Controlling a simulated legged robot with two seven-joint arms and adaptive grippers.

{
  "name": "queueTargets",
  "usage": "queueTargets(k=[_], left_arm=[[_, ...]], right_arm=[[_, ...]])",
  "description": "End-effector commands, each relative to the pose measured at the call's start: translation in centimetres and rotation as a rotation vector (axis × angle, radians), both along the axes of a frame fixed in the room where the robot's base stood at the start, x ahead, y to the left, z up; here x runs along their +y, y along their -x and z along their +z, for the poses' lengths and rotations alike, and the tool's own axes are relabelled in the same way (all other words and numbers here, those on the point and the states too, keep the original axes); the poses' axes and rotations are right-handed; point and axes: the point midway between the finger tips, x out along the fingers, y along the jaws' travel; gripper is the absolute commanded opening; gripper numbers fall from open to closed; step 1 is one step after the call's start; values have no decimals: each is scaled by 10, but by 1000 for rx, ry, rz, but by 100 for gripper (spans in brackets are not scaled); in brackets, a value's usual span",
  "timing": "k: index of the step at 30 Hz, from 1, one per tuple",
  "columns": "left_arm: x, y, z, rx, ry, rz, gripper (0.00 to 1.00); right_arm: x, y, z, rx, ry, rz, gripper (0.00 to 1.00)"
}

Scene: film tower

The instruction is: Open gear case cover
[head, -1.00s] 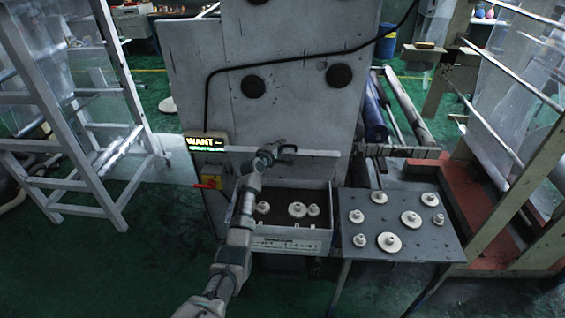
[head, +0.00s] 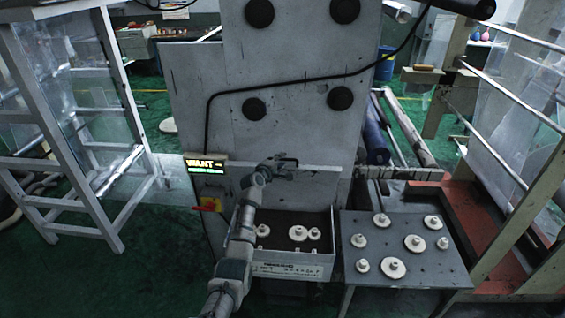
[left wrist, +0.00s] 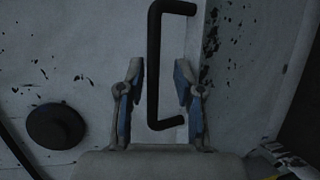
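The gear case (head: 318,262) is a grey box low on the front of the machine, with pale gears (head: 298,233) showing inside through its open top. A pale strip (head: 322,170) runs along the machine above the box; I cannot tell surely whether it is the cover's edge. My left gripper (head: 284,161) is at this strip. In the left wrist view a black U-shaped handle (left wrist: 154,65) stands on a pale, chipped panel (left wrist: 95,45). My left gripper (left wrist: 159,90) is open, one finger each side of the handle; contact cannot be told. My right gripper is out of view.
A grey table (head: 390,222) with several gears stands right of the case. A lit sign (head: 207,165) and red switch (head: 208,205) are at left. A white ladder frame (head: 75,130) stands further left. Green floor is clear at front left.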

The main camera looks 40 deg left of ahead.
Motion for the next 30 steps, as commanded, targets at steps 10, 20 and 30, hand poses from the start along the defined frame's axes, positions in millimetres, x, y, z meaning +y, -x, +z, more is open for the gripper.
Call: queueTargets(k=[10, 20, 30], left_arm=[[-6, 4, 2, -1, -2, -3, 37], [-10, 53, 9, -2, -2, -2, 37], [-14, 107, 18, 0, 1, -1, 37]], right_arm=[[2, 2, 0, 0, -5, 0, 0], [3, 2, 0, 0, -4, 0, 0], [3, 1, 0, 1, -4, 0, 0]])
